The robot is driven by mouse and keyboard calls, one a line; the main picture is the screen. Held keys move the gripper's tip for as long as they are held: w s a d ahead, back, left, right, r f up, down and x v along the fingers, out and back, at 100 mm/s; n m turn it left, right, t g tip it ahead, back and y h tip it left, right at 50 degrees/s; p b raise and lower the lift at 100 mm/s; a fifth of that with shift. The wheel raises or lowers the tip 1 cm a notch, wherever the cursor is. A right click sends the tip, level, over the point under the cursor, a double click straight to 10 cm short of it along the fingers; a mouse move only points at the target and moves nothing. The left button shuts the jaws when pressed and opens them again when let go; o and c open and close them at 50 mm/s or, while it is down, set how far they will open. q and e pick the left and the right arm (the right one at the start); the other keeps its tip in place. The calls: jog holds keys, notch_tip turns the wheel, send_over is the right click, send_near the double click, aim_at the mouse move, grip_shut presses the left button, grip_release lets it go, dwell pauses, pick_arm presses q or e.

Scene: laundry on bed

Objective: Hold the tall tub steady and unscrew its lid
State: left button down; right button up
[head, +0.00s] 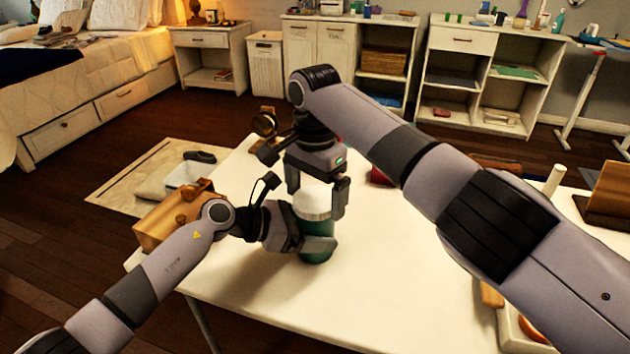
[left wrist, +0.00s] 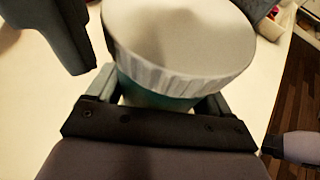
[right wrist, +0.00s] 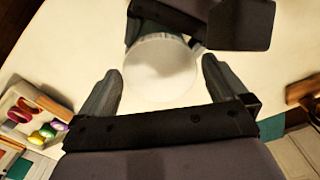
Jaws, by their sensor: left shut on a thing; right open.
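The tall tub (head: 316,252) stands upright on the white table, with a dark green body and a white ribbed lid (head: 312,201) on top. My left gripper (head: 314,243) is shut around the green body from the left, below the lid. In the left wrist view the lid (left wrist: 180,40) fills the upper middle, above the gripper. My right gripper (head: 317,195) points down over the tub, with its fingers apart on either side of the lid. In the right wrist view the lid (right wrist: 160,68) lies between the two open fingers, with a gap on each side.
The white table (head: 400,290) has bare room in front of and right of the tub. A wooden box (head: 165,222) stands at the left edge. A tray (right wrist: 30,115) with several colourful items shows in the right wrist view. A wooden stand (head: 608,200) is at the right.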

jog(key=c, duration=1)
jog(key=shift+n, duration=1.7)
